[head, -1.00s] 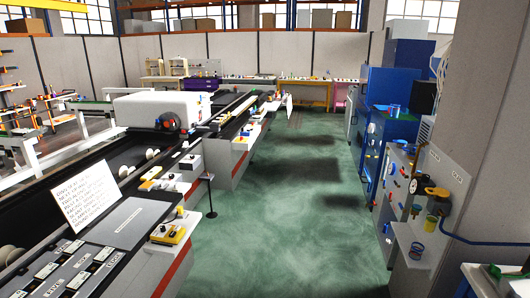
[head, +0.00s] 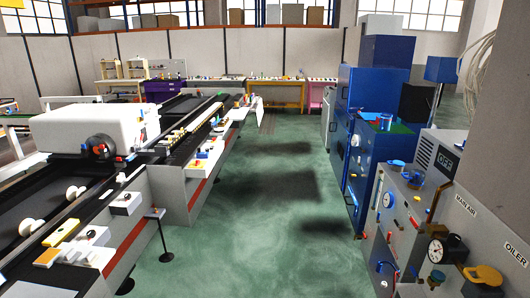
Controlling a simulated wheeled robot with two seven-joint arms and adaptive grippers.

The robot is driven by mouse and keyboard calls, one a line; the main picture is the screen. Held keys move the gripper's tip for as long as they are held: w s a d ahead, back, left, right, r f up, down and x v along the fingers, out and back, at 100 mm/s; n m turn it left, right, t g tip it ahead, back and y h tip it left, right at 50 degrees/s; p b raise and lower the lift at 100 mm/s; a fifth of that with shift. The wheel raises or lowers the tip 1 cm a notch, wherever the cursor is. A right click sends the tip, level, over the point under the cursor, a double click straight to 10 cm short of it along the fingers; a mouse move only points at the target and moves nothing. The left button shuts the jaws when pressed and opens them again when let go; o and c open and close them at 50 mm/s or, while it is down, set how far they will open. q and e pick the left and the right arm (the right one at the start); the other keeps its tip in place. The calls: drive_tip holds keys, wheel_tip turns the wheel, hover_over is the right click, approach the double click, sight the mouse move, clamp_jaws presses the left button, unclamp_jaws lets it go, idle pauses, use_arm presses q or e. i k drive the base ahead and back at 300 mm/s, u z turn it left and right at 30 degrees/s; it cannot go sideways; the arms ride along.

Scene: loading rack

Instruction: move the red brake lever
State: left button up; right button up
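I cannot pick out the red brake lever for certain. Small red parts show in several places: one on the front of the white machine housing (head: 85,128) on the left, one on the blue cabinet (head: 372,110), and a red handle on the grey air panel (head: 420,190) at right. All are too small to tell apart as levers. Neither of my grippers is in view.
A long dark conveyor bench (head: 50,205) with control boxes runs along the left. A thin stand (head: 159,236) juts into the aisle. The green floor (head: 255,225) between bench and cabinets is clear. A pressure gauge (head: 436,251) sits at right.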

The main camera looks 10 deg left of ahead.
sight(138, 148)
drive_tip(key=z, duration=0.05)
drive_tip(key=i, duration=5.9)
drive_tip(key=u, duration=0.65)
drive_tip(key=i, duration=1.25)
drive_tip(key=u, duration=1.75)
drive_tip(key=i, duration=0.9)
drive_tip(key=u, duration=0.9)
